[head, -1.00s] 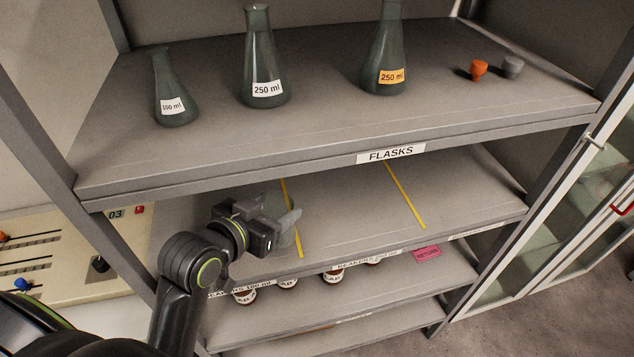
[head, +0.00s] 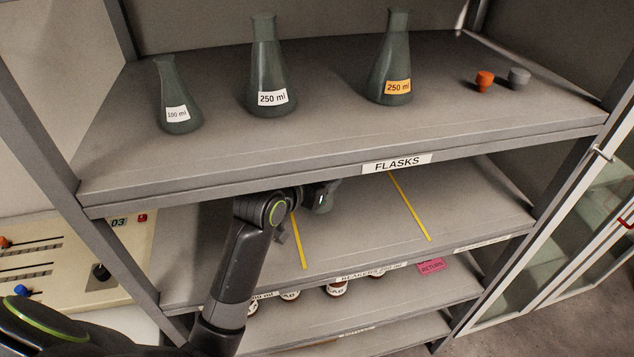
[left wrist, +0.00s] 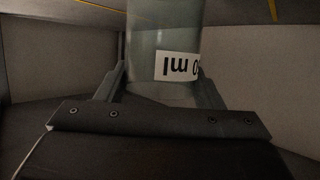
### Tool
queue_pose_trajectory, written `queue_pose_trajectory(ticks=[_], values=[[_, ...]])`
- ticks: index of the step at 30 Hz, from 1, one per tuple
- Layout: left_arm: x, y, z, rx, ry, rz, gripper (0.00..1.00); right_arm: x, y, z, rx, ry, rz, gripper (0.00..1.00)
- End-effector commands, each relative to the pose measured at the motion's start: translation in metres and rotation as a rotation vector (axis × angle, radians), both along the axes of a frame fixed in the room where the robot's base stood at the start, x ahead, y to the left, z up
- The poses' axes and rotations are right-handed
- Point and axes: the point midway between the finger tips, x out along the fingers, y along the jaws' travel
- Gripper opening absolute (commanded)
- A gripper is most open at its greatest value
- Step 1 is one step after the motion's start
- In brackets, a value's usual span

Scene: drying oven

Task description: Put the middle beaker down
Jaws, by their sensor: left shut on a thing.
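My left gripper (head: 320,198) reaches in under the flask shelf, over the middle shelf (head: 365,235), just right of the left yellow line (head: 298,240). In the left wrist view, its two fingers (left wrist: 165,88) are shut on a grey-green glass beaker (left wrist: 160,28) with a white label. The label appears upside down in that view and ends in "0 ml". In the head view, the beaker is mostly hidden by the gripper and the upper shelf. I cannot tell if its base touches the shelf. My right gripper is not in view.
Several flasks, one of them a 250 ml flask (head: 268,70), stand on the upper shelf, whose FLASKS edge (head: 397,163) overhangs the middle shelf. A second yellow line (head: 410,206) lies to the right. Brown bottles (head: 337,287) stand below. Bare shelf shows between the lines.

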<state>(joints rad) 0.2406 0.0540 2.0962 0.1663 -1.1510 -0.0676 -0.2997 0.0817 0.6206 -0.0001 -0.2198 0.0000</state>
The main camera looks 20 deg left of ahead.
Motion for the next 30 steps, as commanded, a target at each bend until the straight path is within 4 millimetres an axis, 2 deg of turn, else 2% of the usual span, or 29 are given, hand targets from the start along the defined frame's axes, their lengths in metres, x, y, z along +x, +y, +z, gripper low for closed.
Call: queue_pose_trajectory(ticks=[3, 6, 17, 18, 22, 30], values=[[-0.001, 0.0, -0.017, -0.003, 0.007, 0.002, 0.37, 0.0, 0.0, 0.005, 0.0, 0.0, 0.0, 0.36], [-0.001, 0.0, -0.025, -0.001, 0.003, 0.001, 0.37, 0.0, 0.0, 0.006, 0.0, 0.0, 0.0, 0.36], [-0.001, 0.0, -0.03, -0.002, 0.001, 0.001, 0.37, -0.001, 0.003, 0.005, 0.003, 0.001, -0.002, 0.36], [-0.001, 0.0, -0.03, -0.002, 0.001, 0.001, 0.63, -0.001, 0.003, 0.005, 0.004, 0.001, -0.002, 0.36], [-0.001, 0.0, -0.029, -0.001, 0.001, 0.0, 0.81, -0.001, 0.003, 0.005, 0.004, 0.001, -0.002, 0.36], [-0.001, 0.0, -0.029, -0.001, 0.001, 0.0, 0.83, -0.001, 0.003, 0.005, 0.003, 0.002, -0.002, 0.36]])
